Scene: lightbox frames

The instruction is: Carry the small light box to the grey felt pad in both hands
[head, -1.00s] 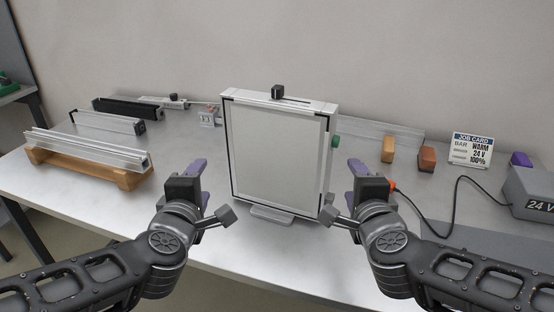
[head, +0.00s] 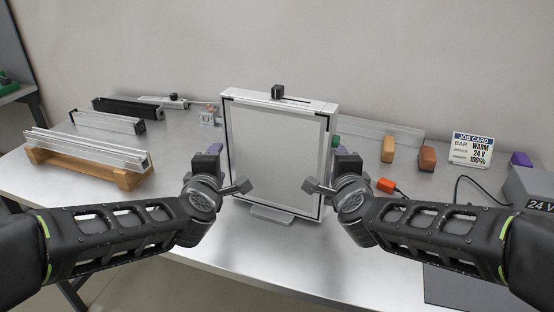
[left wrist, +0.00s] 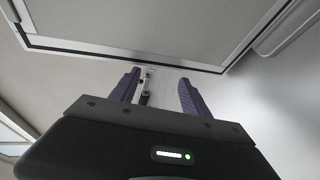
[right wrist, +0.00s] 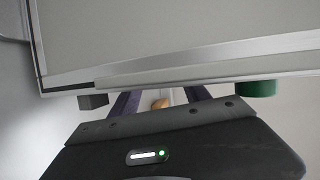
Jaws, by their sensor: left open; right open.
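The small light box (head: 275,155), a pale panel in a silver frame, stands upright mid-table. It also fills the top of the left wrist view (left wrist: 150,22) and right wrist view (right wrist: 170,28). My left gripper (head: 213,150) is open at its left side; its purple fingers (left wrist: 157,82) reach near the frame edge. My right gripper (head: 338,150) is open at its right side; its fingers (right wrist: 161,98) are partly hidden behind the frame. I cannot tell whether either touches the box. A flat grey area, seemingly the felt pad (head: 465,290), lies at the front right.
An orange plug (head: 386,185) on a black cable lies just right of my right gripper. Orange blocks (head: 388,149), a job card (head: 471,149) and a 24 V unit (head: 535,185) stand right. Metal bars on a wooden rack (head: 90,165) stand left.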

